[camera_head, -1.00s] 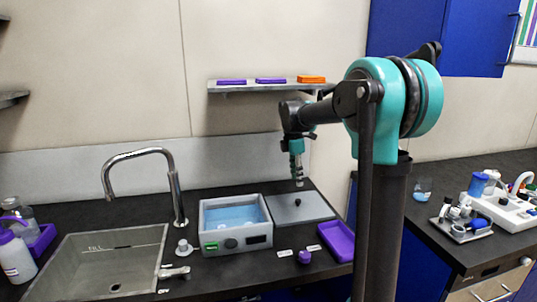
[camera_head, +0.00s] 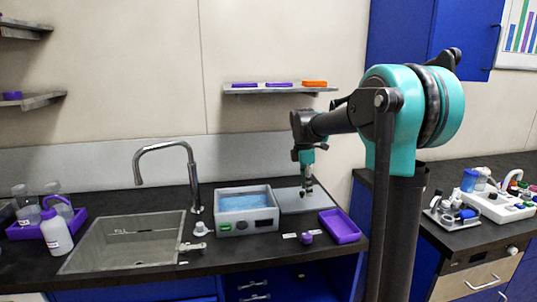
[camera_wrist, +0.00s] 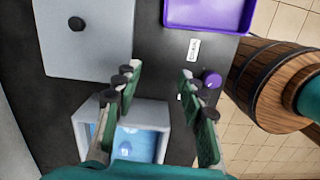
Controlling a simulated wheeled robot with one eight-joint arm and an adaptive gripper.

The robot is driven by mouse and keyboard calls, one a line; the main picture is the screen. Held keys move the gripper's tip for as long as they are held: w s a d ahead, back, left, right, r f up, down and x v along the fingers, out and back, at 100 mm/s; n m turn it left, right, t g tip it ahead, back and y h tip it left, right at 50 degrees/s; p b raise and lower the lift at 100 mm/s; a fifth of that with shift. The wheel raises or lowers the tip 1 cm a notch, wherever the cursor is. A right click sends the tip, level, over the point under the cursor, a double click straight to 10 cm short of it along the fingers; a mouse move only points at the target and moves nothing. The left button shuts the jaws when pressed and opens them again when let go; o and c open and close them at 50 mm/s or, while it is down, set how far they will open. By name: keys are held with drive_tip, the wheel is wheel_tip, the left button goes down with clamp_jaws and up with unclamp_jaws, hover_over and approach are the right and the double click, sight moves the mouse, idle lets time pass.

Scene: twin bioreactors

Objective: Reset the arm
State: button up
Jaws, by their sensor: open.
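My gripper (camera_head: 307,188) hangs pointing down from my bent arm, in front of the back wall. In the head view it overlaps the grey lid (camera_head: 293,203) beside the water bath. In the wrist view my gripper (camera_wrist: 160,85) has its two green-and-black fingers spread wide with nothing between them. The water bath (camera_wrist: 82,127) with blue water lies partly between and below the fingers there, and the lid (camera_wrist: 85,50) with a black knob lies to the upper left. I cannot tell the exact height above the counter.
A purple tray (camera_head: 345,224) and small purple cap (camera_head: 306,237) lie right of the bath (camera_head: 247,224). The sink (camera_head: 130,243), tall faucet (camera_head: 195,180) and wash bottle (camera_head: 57,235) are left. A shelf (camera_head: 280,90) is above; a right counter holds a white device (camera_head: 500,206).

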drive_tip(key=s+d+f+m, duration=0.1)
drive_tip(key=s+f+m, duration=0.1)
drive_tip(key=s+m, duration=0.1)
drive_tip(key=s+d+f+m+t, duration=0.1)
drive_tip(key=s+f+m, duration=0.2)
drive_tip(key=s, duration=0.2)
drive_tip(key=s+d+f+m, duration=0.1)
drive_tip(key=s+f+m, duration=0.1)
drive_tip(key=s+m, duration=0.1)
drive_tip(key=shift+s+d+f+t+y, duration=0.25)
drive_tip(key=shift+s+f+t+y, duration=0.15)
drive_tip(key=shift+s, duration=0.35)
drive_tip(key=s+d+f+m+t, duration=0.1)
drive_tip(key=s+f+m+t, duration=0.1)
drive_tip(key=s+f+m, duration=0.8)
drive_tip(key=s, duration=0.5)
drive_tip(key=shift+s+d+f+y, duration=0.15)
drive_tip(key=shift+d+y, duration=0.15)
drive_tip(key=shift+d, duration=0.05)
